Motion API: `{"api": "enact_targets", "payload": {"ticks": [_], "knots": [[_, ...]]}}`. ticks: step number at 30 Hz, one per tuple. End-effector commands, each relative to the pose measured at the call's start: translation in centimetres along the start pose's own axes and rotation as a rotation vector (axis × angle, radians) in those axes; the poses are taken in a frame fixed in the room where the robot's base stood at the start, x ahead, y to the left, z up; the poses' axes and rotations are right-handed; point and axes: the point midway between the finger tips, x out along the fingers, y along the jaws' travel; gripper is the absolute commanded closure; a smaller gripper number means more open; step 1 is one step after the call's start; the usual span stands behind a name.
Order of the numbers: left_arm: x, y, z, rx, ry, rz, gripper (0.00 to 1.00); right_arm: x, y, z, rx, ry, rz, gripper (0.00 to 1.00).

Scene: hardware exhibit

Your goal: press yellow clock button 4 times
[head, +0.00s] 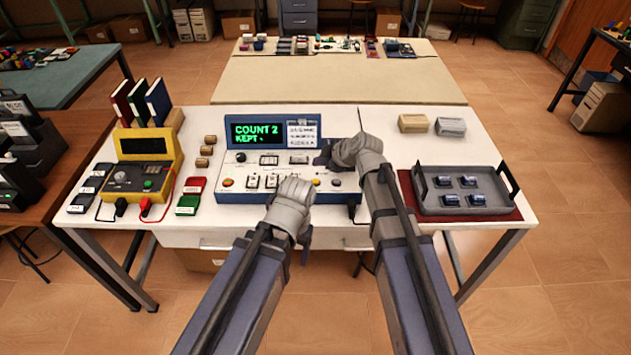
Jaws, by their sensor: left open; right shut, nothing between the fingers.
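The blue and white console (240,165) stands on the white table, and its green display (257,133) reads "COUNT 2" with "KEPT -" below. A small yellow button (316,182) sits on the console's front panel, right of the white keys. My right gripper (323,155) is shut and empty above the right part of the console, up from the yellow button. My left gripper (305,243) is open in front of the console by the table's front edge, partly hidden by its own wrist. Neither gripper visibly touches the yellow button.
A yellow meter (140,183) with leads and several books stand left of the console. A grey tray (465,200) with several small blue parts lies on the right. Two small boxes (418,123) sit at the back right. Table between console and tray is partly covered by my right arm.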

Motion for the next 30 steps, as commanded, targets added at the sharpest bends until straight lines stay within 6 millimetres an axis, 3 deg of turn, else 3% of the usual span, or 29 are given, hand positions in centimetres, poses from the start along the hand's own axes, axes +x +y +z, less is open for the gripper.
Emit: {"api": "enact_targets", "payload": {"ticks": [20, 30], "knots": [[-0.1, 0.0, 0.0, 0.0, 0.0, 0.0, 0.28, -0.1, 0.0, 0.0, 0.0, 0.0, 0.0, 1.0], [-3.6, -0.3, 0.2, 0.0, 0.0, 0.0, 0.28, -2.5, 1.8, -1.8, 0.0, 0.0, 0.0, 1.0]]}}
